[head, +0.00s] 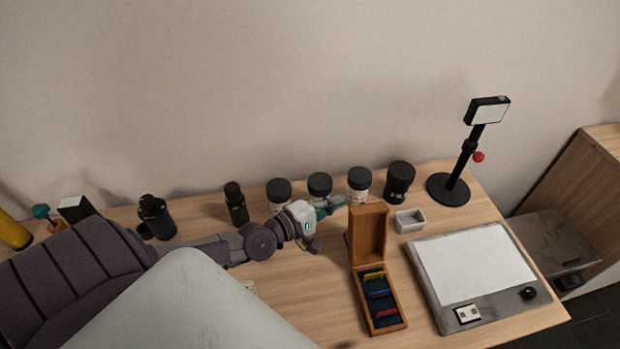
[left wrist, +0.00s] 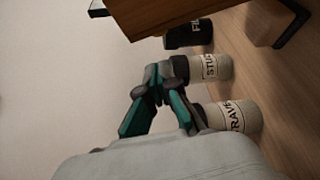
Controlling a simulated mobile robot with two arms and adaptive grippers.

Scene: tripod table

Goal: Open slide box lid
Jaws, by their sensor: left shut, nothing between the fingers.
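The wooden slide box (head: 401,309) sits on the table in the head view, with dark blue, yellow and red items inside. Its lid (head: 369,234) stands upright at the back edge of the box, so the box is open. In the left wrist view the wooden lid (left wrist: 175,14) shows at the top. My left gripper (head: 334,204) is just left of the lid's top, with a small gap. Its teal fingers are shut with nothing between them, also in the left wrist view (left wrist: 159,76). My right gripper is not in view.
Several black-lidded jars (head: 320,187) stand behind the gripper along the wall.

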